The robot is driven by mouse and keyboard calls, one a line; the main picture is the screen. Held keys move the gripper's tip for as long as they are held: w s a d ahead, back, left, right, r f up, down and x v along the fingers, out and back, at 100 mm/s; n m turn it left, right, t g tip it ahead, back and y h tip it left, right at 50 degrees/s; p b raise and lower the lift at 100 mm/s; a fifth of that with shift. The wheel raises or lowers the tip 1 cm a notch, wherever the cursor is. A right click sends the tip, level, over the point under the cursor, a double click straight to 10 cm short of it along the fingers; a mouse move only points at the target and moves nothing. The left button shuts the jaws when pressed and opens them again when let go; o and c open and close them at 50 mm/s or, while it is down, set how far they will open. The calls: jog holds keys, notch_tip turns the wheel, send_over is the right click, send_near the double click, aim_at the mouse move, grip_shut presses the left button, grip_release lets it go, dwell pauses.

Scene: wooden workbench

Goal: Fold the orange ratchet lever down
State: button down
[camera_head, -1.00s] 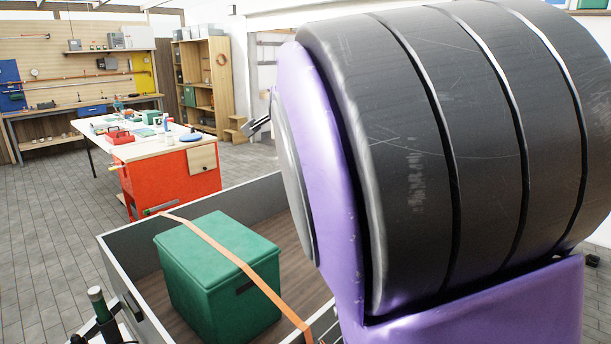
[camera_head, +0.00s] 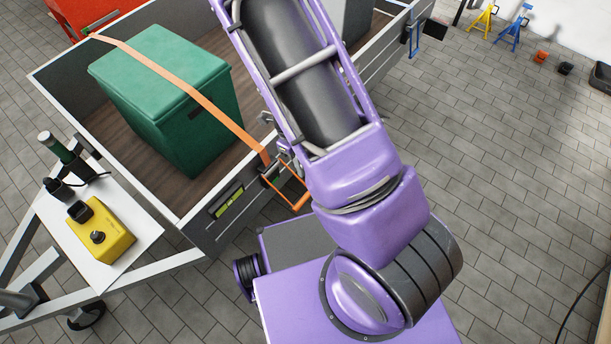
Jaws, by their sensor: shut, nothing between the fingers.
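The orange ratchet lever (camera_head: 299,201) hangs on the outer side of the trailer wall, at the near end of the orange strap (camera_head: 185,86). It slopes down and right from a dark metal ratchet (camera_head: 270,172), which is partly hidden by my purple arm. The strap runs over a green box (camera_head: 165,95) in the trailer. My arm crosses the middle of the view and leaves it at the top. I cannot make out my gripper. Small grey metal parts show beside the arm near the ratchet, but I cannot tell what they belong to.
The grey trailer (camera_head: 160,212) has raised walls around a wooden floor. A yellow control box (camera_head: 100,232) and a dark green cylinder (camera_head: 58,148) are on a white plate at left. The tiled floor at right is largely clear, with yellow (camera_head: 482,20) and blue (camera_head: 514,28) stands far off.

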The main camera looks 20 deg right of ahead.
jog(key=b, duration=0.2)
send_over(305, 199)
notch_tip(305, 199, down, 10)
jog(key=f, duration=0.1)
jog(key=shift+a+f, duration=0.1)
jog(key=shift+f, duration=0.7)
jog(key=shift+w+a+f, duration=0.1)
jog(key=shift+w+f, duration=0.1)
jog(key=shift+f, duration=0.3)
jog(key=shift+f+b, duration=0.1)
jog(key=shift+b, duration=0.25)
